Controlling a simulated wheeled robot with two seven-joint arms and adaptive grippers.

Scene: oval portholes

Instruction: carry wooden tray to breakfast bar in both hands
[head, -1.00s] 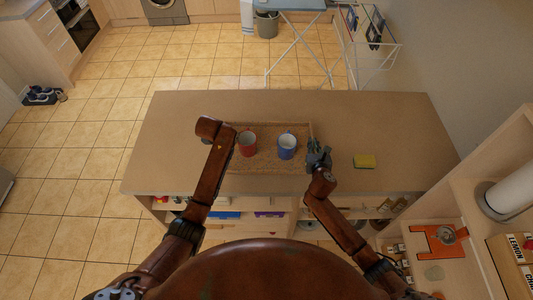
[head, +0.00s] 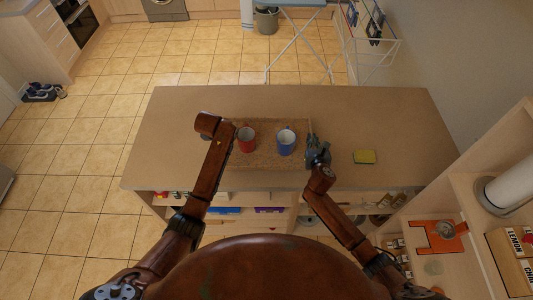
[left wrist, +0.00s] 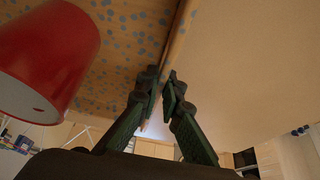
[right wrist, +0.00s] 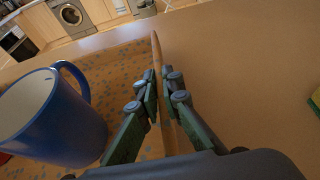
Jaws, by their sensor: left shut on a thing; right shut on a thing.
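The wooden tray (head: 268,164) lies on the light brown counter, with a red mug (head: 246,140) and a blue mug (head: 286,143) upright on it. My right gripper (head: 315,147) is at the tray's right side; in the right wrist view its fingers (right wrist: 160,80) are shut on the tray's rim (right wrist: 156,52), beside the blue mug (right wrist: 50,118). My left gripper is hidden behind its arm in the head view. In the left wrist view its fingers (left wrist: 163,82) are shut on the opposite rim (left wrist: 178,32), near the red mug (left wrist: 50,55).
The counter (head: 190,110) is bare behind and left of the tray. Shelves with items are below its near edge. A drying rack and ironing board (head: 296,45) stand beyond it.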

